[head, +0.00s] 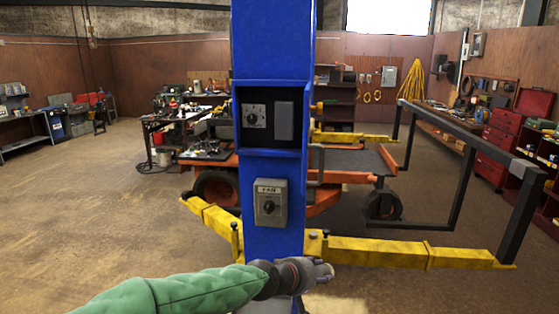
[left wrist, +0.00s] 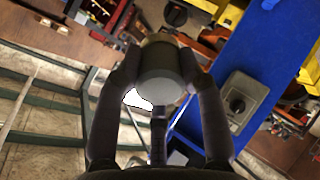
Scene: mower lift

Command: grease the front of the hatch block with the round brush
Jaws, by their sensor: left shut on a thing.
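My left gripper (head: 312,273) is in front of the foot of the blue post, below the FAN switch box. In the left wrist view my left gripper (left wrist: 158,75) is shut on a round grey cylinder (left wrist: 162,74) with a tan band behind it. This looks like the round brush, seen end-on, with its bristles not clearly visible. A recess in the blue post (head: 272,187) holds a dial plate (head: 254,116) and a grey upright block (head: 284,121). I cannot tell for certain which part is the hatch block. My right gripper is not in view.
The FAN switch box (head: 270,203) juts from the post. Yellow lift arms (head: 385,252) spread at both sides, with a dark frame (head: 452,195) at the right. An orange mower (head: 335,160) stands behind the post. The floor at the left (head: 80,215) is clear.

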